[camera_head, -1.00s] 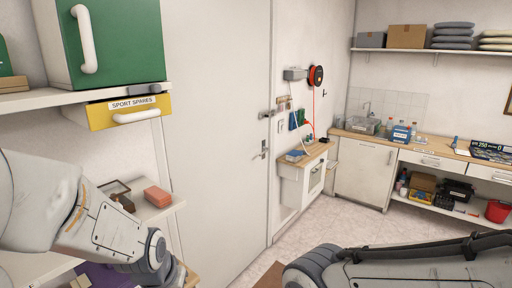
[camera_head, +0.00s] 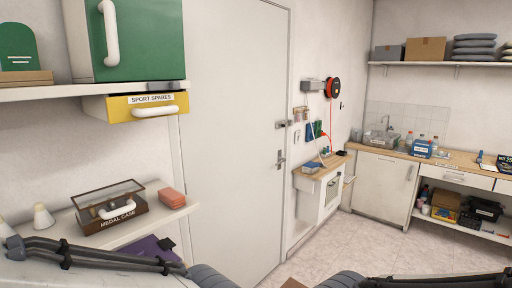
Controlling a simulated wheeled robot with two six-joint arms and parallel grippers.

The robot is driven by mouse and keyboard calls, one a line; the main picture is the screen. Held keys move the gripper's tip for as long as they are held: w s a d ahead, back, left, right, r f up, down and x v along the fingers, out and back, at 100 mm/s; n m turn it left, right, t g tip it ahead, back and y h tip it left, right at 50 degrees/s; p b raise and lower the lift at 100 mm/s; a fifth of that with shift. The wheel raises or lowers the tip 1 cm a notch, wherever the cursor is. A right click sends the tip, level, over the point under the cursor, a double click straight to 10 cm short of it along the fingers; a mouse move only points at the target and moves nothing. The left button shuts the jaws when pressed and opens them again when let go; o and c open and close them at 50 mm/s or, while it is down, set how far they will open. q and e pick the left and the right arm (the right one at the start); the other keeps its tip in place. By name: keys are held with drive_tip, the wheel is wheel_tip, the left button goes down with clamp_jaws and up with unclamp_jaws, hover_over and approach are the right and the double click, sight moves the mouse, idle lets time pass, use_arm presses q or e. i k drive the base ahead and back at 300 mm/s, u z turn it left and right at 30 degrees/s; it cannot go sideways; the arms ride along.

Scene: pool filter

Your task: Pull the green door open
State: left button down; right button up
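The green door (camera_head: 150,42) is the front of a white cabinet on the upper left shelf. It has a white vertical handle (camera_head: 110,34) near its left edge and looks shut. My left arm shows at the bottom left and my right arm at the bottom right, both well below the cabinet. Neither gripper is in view. Nothing touches the green door or its handle.
A yellow drawer labelled SPORT SPARES (camera_head: 137,106) hangs under the shelf edge (camera_head: 60,93). A medal case (camera_head: 110,212) and an orange block (camera_head: 172,197) sit on the lower shelf. A white room door (camera_head: 235,130) stands to the right.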

sight(130, 41)
drive_tip(key=k, duration=1)
drive_tip(key=u, duration=1)
drive_tip(key=i, duration=1.3)
drive_tip(key=z, duration=0.6)
